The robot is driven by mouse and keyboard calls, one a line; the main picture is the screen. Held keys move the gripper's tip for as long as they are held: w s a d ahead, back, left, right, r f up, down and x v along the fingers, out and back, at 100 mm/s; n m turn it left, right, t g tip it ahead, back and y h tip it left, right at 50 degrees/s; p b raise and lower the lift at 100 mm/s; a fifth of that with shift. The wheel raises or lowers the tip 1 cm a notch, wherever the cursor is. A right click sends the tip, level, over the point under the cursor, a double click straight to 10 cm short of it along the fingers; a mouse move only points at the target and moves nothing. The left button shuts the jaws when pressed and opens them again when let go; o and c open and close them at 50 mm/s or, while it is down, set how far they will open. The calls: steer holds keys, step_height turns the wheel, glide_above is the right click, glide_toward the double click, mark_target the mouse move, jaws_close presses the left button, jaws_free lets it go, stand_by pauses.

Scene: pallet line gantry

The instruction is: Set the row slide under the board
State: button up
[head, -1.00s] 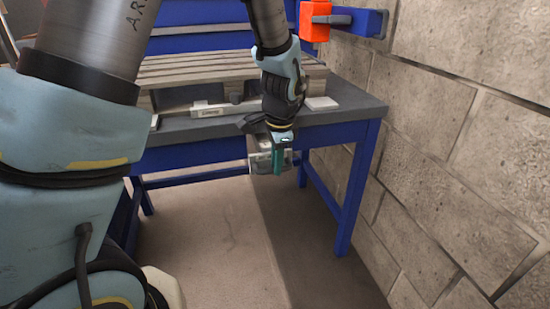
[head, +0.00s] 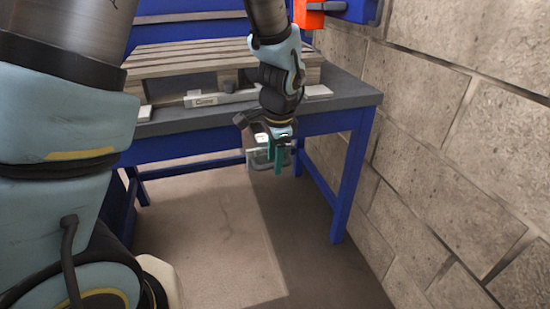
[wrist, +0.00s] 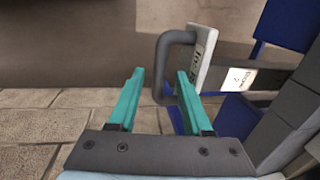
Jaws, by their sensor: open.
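The board, a slatted wooden pallet (head: 190,66), lies raised on the dark bench. A pale bar with a dark label (head: 222,99) lies at its front edge; it may be the row slide. My gripper (head: 281,157) hangs at the bench's front edge, pointing down, in front of the bar's right end. In the wrist view my gripper (wrist: 160,95) is open, its teal fingers apart. A dark U-shaped handle (wrist: 163,60) on a pale labelled plate (wrist: 202,55) shows between and beyond the fingertips. I cannot tell whether they touch it, or whether plate and bar are one thing.
The bench (head: 345,99) has a dark top and blue legs. A block wall (head: 460,130) stands close on the right. An orange block (head: 309,14) on a blue bracket is at the back right. The floor (head: 215,220) before the bench is clear.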

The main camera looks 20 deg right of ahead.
step_height(320, 180, up, 11)
steer(key=s, duration=0.2)
steer(key=shift+f+p, duration=0.2)
steer(key=shift+p, duration=0.25)
steer(key=shift+a, duration=0.1)
